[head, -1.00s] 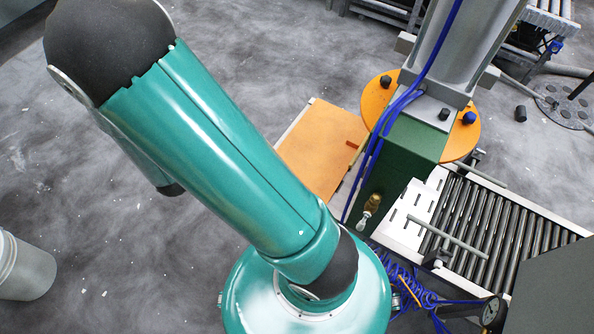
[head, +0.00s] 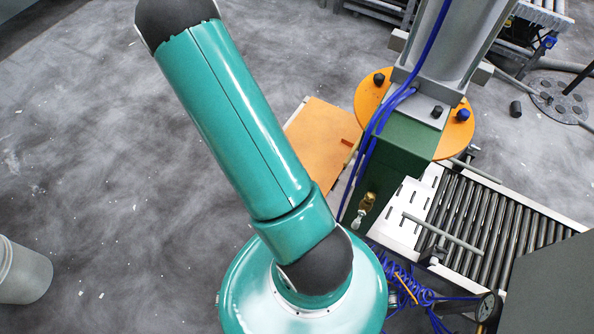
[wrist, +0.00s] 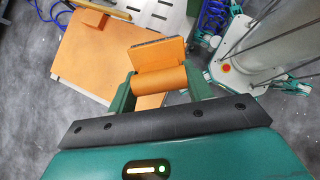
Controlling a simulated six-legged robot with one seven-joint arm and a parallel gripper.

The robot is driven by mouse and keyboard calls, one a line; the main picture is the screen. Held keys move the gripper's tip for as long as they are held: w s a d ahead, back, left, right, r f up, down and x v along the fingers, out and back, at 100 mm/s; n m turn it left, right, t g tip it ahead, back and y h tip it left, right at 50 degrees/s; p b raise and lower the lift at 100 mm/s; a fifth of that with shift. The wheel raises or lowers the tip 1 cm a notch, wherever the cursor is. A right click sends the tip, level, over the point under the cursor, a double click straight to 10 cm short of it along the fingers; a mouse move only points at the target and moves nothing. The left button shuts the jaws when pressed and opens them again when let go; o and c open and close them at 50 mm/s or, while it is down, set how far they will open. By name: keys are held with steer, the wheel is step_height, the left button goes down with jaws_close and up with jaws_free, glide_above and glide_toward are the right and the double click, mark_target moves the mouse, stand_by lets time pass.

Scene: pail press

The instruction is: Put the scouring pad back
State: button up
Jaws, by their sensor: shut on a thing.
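The scouring pad (wrist: 158,55) shows in the wrist view as an orange plate with a dark grey edge and an orange rounded grip. My gripper (wrist: 160,84) is shut on that grip, with one green finger on each side. The pad is over an orange board (wrist: 97,62); I cannot tell whether they touch. The board also shows in the head view (head: 316,138), left of the green press column. My gripper and the pad are not visible in the head view.
An orange block (wrist: 90,18) is at the board's upper left in the wrist view. In the head view, the green press column (head: 385,165) and a roller conveyor (head: 490,235) stand at the right. A pale pail (head: 22,272) stands at lower left.

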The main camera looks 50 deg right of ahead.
steer(key=s+f+m+y, duration=0.1)
steer(key=m, duration=0.1)
steer(key=s+f+m+y, duration=0.1)
steer(key=m+y, duration=0.1)
steer(key=s+f+m+t+y, duration=0.1)
steer(key=s+m, duration=0.1)
steer(key=shift+s+a+f+m+y, duration=0.1)
steer(key=shift+a+m+y, duration=0.2)
step_height(320, 180, down, 6)
steer(key=s+m+t, duration=0.3)
steer(key=m+t, duration=0.2)
steer(key=m, duration=1.3)
steer(key=w+d+f, duration=0.2)
steer(key=d+f, duration=0.1)
steer(key=d, duration=0.1)
steer(key=w+d+f, duration=0.2)
steer(key=d+f, duration=0.1)
steer(key=d, duration=0.1)
steer(key=w+d+f, duration=0.2)
steer(key=d+f, duration=0.1)
steer(key=d, duration=0.1)
steer(key=shift+w+d+f, duration=0.25)
steer(key=shift+w, duration=0.1)
steer(key=f, duration=0.3)
steer(key=shift+w+d+f, duration=0.1)
steer(key=shift+d+f, duration=0.1)
steer(key=shift+f, duration=0.05)
steer(key=o, duration=1)
steer(key=shift+o, duration=0.5)
